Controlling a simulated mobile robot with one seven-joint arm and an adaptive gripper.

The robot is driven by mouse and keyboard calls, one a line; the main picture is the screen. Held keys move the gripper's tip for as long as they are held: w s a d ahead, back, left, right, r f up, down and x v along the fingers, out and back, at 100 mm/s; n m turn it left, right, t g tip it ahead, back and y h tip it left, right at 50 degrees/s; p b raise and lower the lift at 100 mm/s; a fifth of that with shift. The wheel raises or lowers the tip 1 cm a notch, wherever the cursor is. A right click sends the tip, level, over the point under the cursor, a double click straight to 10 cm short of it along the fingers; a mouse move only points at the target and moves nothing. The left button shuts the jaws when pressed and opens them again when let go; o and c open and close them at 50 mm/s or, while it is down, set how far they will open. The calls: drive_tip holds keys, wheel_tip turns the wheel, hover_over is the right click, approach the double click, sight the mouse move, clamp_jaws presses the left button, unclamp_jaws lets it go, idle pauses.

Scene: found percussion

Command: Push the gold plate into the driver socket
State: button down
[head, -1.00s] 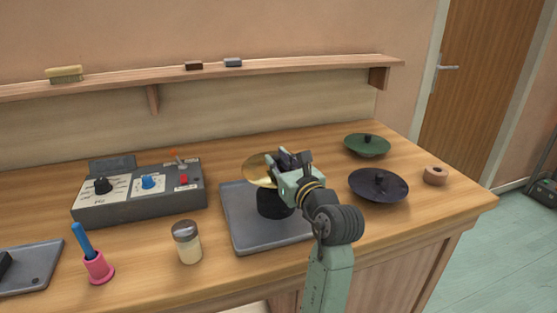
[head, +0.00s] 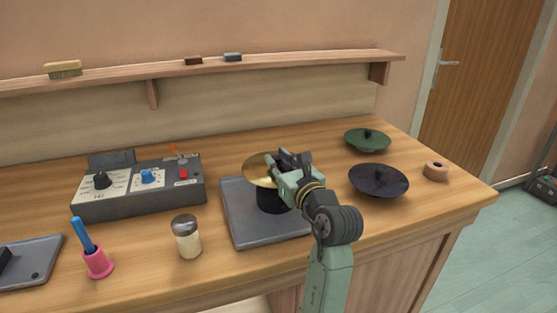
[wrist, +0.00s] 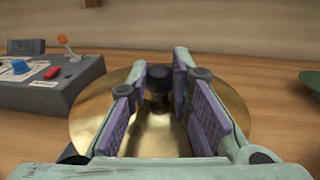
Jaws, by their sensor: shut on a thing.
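The gold plate (head: 257,168) is a shallow round brass disc with a dark knob at its middle. It sits over the black driver cylinder (head: 272,201), which stands on a grey slab (head: 236,222). My gripper (head: 285,160) is above the plate, shut on its knob. In the wrist view the gold plate (wrist: 92,118) spreads below my purple-padded fingers (wrist: 158,95), with the dark knob between their ends. The driver socket is hidden under the plate, so I cannot tell how deep the plate sits in it.
A grey control box (head: 140,190) with knobs is at left. A glass jar (head: 187,238) and a pink holder (head: 98,262) stand in front. A dark plate (head: 378,181), a green plate (head: 367,140) and a wooden ring (head: 436,171) lie at right. A shelf (head: 270,68) runs behind.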

drive_tip(key=shift+f, duration=0.85)
drive_tip(key=c, duration=1.4)
unclamp_jaws()
drive_tip(key=shift+o, duration=0.2)
drive_tip(key=v, duration=1.2)
drive_tip(key=shift+r, duration=0.1)
